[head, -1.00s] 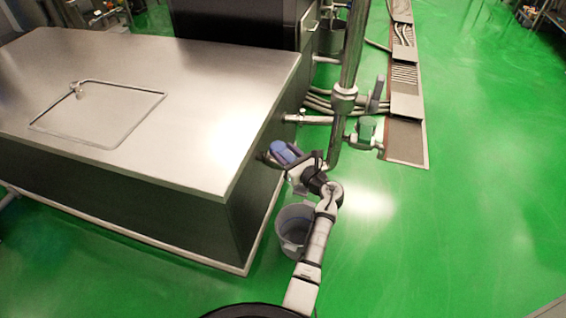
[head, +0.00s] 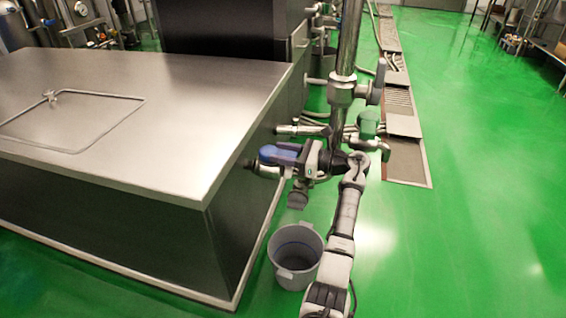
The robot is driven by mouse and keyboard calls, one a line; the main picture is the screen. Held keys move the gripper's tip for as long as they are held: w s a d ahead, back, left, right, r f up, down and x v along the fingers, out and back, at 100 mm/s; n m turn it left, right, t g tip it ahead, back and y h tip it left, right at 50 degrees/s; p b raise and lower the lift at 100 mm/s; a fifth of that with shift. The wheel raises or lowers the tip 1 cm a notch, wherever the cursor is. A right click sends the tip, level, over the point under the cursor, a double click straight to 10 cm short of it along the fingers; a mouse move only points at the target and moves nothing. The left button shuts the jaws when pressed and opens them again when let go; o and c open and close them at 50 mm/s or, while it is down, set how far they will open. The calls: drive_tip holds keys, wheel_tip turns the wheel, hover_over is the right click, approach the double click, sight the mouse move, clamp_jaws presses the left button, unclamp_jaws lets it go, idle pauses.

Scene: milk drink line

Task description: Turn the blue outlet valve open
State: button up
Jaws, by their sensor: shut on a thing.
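The blue outlet valve handle (head: 278,154) is on the right side of the steel tank (head: 130,120), near its front corner, in the head view. The handle points to the left, toward the tank wall. My gripper (head: 299,158) is at the handle's right end and is shut on it. The fingers and the valve body are partly hidden by my wrist, so the exact grip is hard to see.
A grey bucket (head: 295,256) stands on the green floor below the valve. A green-handled valve (head: 368,122) and a vertical steel pipe (head: 348,45) are just behind my wrist. A floor drain channel (head: 406,160) runs behind.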

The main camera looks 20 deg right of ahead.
drive_tip(key=shift+w+a+r, duration=0.1)
drive_tip(key=shift+w, duration=0.1)
idle(0.4)
drive_tip(key=o, duration=1.2)
drive_tip(key=shift+a, duration=0.1)
drive_tip(key=shift+c, duration=0.2)
drive_tip(key=shift+s, duration=0.1)
